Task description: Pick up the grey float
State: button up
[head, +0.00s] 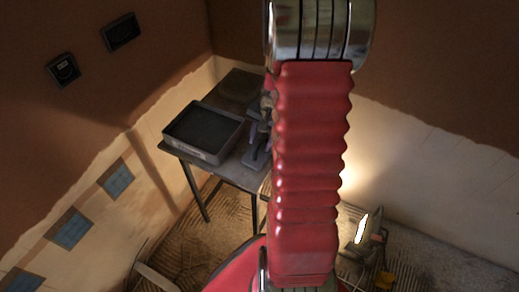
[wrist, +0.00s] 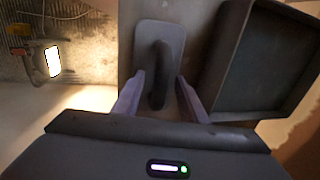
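The grey float (wrist: 181,37) lies on the table in the wrist view, a flat rounded plate with a dark raised handle (wrist: 158,75) along its middle. My gripper (wrist: 159,80) is open, with one pale purple finger on each side of the handle. A narrow gap shows between each finger and the handle. Whether the fingers touch the plate cannot be told. In the head view my red arm sleeve hides much of this spot, and the float cannot be clearly made out there.
A grey tub (head: 198,152) with a dark inside stands on the table (head: 238,173), left of my arm; its wall (wrist: 226,60) is close to the float's right in the wrist view. A lit work lamp (head: 362,229) stands on the floor at right. Wall sockets (head: 63,70) are at left.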

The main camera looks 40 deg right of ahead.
jog(key=shift+c, duration=0.5)
grip_shut()
